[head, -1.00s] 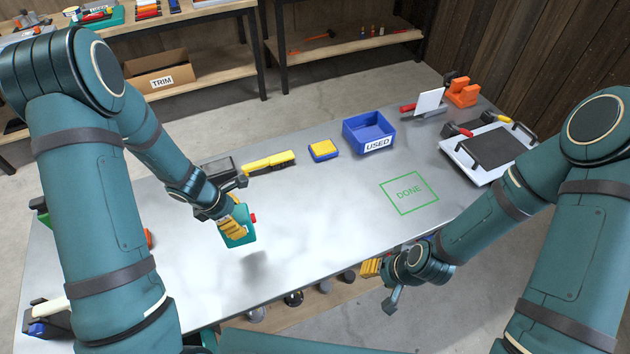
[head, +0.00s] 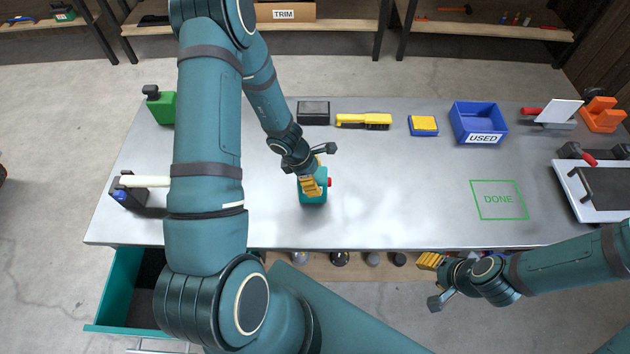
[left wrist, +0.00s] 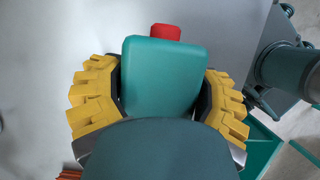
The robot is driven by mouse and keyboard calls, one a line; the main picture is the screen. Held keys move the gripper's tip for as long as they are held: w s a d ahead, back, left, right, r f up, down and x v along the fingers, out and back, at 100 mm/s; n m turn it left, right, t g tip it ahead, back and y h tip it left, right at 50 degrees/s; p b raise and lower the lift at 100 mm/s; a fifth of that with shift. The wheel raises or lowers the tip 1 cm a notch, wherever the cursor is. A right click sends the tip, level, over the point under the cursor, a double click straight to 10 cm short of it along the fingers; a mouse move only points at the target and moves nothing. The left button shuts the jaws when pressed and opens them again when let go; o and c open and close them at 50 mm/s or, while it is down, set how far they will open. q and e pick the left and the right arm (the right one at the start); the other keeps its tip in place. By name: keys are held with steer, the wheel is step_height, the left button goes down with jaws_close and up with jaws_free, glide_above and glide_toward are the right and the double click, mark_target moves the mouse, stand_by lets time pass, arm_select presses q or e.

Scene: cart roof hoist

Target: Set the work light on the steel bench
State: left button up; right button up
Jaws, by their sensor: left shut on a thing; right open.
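The work light, which I take to be the teal block with a red knob (head: 314,199), is in my left gripper (head: 312,184) over the front middle of the steel bench (head: 400,204). In the left wrist view the teal body (left wrist: 163,76) sits between the yellow finger pads of the gripper, with the red knob at its far end. The left gripper is shut on it. The light is at or just above the bench top; I cannot tell if it touches. My right gripper (head: 432,282) is open and empty, off the bench's front edge.
A black box (head: 313,112), yellow brush (head: 363,121), yellow-blue sponge (head: 423,125) and blue USED bin (head: 478,121) line the back. A green DONE square (head: 498,200) is empty. A green can (head: 160,105) stands back left. A teal drawer (head: 115,295) is open below.

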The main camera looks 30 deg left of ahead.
arm_select(q)
steer(key=shift+w+f, duration=0.1)
steer(key=shift+f, duration=0.35)
steer(key=shift+r, duration=0.1)
arm_select(e)
steer(key=shift+f, duration=0.15)
steer(key=shift+f, duration=0.1)
arm_select(q)
steer(key=o, duration=1.3)
